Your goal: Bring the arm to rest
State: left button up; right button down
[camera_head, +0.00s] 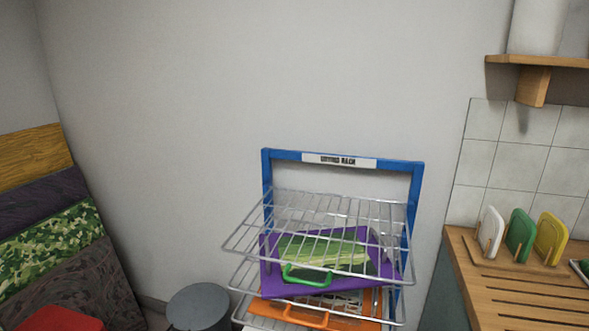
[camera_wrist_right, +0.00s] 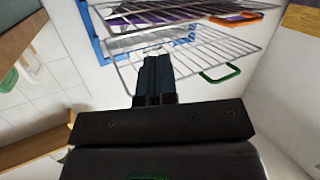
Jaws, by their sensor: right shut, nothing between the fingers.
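My right gripper (camera_wrist_right: 153,70) shows in the right wrist view with its dark fingers together and nothing between them. Its fingers point toward a wire shelf (camera_wrist_right: 195,62) of the drying rack; I cannot tell whether they touch it. In the head view no gripper or arm shows. The blue-framed drying rack (camera_head: 343,160) stands against the wall with several wire shelves. A green handle (camera_wrist_right: 220,74) also shows in the right wrist view. My left gripper is in neither view.
A wooden counter (camera_head: 487,289) at the right holds white, green and yellow boards (camera_head: 521,236) in a holder. A wooden wall shelf (camera_head: 534,62) is above it. A grey bin (camera_head: 199,306), a red object (camera_head: 62,319) and leaning patterned panels (camera_head: 50,240) are at the left.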

jog(key=s+d+f+m+g+h, duration=0.1)
jog(key=s+d+f+g, duration=0.1)
jog(key=s+d+f, duration=0.2)
jog(key=s+d+f+m+g+h, duration=0.1)
jog(key=s+d+f+g+h, duration=0.1)
jog(key=s+f, duration=0.8)
jog(key=s+d, duration=0.1)
jog(key=s, duration=0.4)
jog(key=shift+d+m, duration=0.35)
jog(key=shift+m, duration=0.05)
jog(key=shift+s+d, duration=0.1)
jog(key=shift+s, duration=0.1)
